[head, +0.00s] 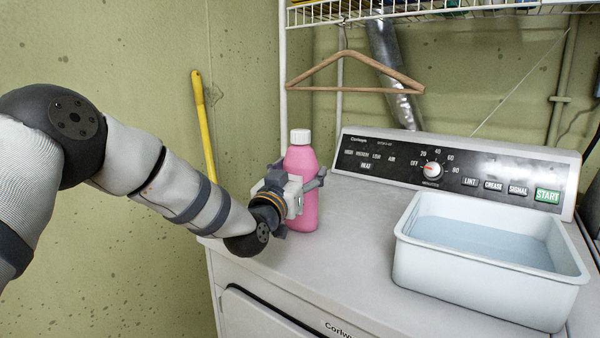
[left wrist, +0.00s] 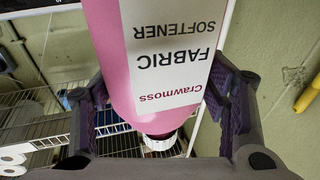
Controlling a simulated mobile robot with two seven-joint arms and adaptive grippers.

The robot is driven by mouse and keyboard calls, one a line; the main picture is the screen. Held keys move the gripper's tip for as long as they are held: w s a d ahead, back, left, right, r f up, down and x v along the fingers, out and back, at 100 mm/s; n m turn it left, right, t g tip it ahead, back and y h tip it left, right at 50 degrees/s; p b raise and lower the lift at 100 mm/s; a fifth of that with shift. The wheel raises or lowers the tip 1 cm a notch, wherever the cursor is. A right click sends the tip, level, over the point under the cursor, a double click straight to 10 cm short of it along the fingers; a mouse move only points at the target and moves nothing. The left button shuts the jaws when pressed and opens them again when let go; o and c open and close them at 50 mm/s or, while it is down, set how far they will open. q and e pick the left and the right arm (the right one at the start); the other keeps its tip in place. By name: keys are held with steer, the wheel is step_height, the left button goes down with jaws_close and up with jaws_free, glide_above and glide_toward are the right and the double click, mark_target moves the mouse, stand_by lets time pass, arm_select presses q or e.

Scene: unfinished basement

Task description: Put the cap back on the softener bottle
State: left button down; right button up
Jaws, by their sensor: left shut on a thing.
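The pink softener bottle (head: 303,217) stands upright on the dryer top at its back left corner, near the wall. A white ribbed cap (head: 300,137) sits on top of its neck; whether it is tight I cannot tell. My left gripper (head: 296,188) is shut around the middle of the bottle, coming from the front left. In the left wrist view the bottle (left wrist: 120,60) appears upside down between the two fingers, with its label facing me and the cap (left wrist: 162,145) at the bottom. My right gripper does not show.
The white dryer (head: 345,265) has a control panel (head: 450,170) along its back. A white tub (head: 490,285) of water stands on its right part. A wooden hanger (head: 355,88) hangs from the wire shelf (head: 400,12) above. A yellow handle (head: 203,120) leans on the wall.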

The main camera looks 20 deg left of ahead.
arm_select(q)
steer(key=shift+c, duration=1.4)
jaws_free()
steer(key=shift+f, duration=0.1)
steer(key=s+a+f+p, duration=0.1)
steer(key=s+p, duration=0.1)
steer(key=s, duration=0.9)
steer(key=shift+s+f, duration=0.25)
steer(key=shift+s, duration=0.15)
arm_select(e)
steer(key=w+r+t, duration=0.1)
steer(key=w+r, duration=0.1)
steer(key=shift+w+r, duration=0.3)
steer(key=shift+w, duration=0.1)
